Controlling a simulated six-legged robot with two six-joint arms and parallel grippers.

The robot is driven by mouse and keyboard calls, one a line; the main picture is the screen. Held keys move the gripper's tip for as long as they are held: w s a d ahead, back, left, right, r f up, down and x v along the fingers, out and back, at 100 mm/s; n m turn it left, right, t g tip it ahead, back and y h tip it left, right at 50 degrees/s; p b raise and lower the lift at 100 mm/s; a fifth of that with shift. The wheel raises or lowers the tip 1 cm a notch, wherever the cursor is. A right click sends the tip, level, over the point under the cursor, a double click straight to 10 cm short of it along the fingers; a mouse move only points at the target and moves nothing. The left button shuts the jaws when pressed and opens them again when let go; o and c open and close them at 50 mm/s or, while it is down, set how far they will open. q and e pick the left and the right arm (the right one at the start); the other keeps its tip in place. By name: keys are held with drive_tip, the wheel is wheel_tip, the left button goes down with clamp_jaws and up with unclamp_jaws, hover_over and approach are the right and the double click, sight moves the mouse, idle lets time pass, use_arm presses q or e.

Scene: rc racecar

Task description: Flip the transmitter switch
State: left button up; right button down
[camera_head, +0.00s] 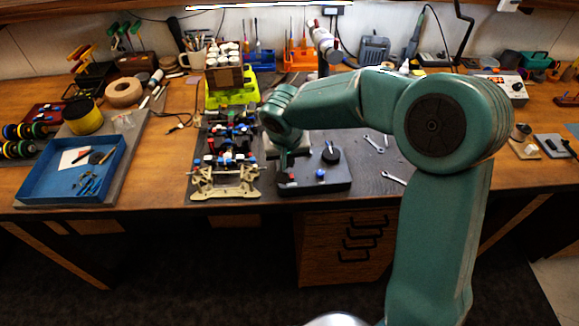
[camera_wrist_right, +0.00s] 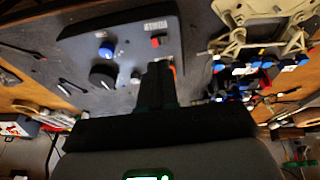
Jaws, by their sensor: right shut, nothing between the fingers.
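The transmitter is a dark box (camera_head: 338,184) on the bench mat, right of the racecar chassis. It has a black knob (camera_head: 331,153), a blue button (camera_head: 320,174) and a small red switch (camera_head: 291,177). The wrist view shows the box (camera_wrist_right: 135,30) upside down, with the blue button (camera_wrist_right: 106,50), black knob (camera_wrist_right: 102,77) and red switch (camera_wrist_right: 157,41). My right gripper (camera_wrist_right: 160,66) is shut and empty, its tips over the box close to the red switch. Whether they touch it cannot be told. An orange part beside the tips is mostly hidden. My left gripper is not in view.
The racecar chassis (camera_head: 226,180) stands close left of the transmitter. Wrenches (camera_head: 393,177) lie on the mat to the right. A blue tray (camera_head: 40,189) with small tools is at the far left. Bins and tools line the back of the bench.

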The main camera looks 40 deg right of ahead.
sight(291, 175)
drive_tip(key=x, duration=0.4)
drive_tip(key=shift+s+f+p, duration=0.15)
drive_tip(key=shift+s+p, duration=0.15)
drive_tip(key=shift+f, duration=0.25)
drive_tip(key=shift+s+f, duration=0.1)
drive_tip(key=shift+s, duration=0.05)
drive_tip(key=shift+f, duration=0.1)
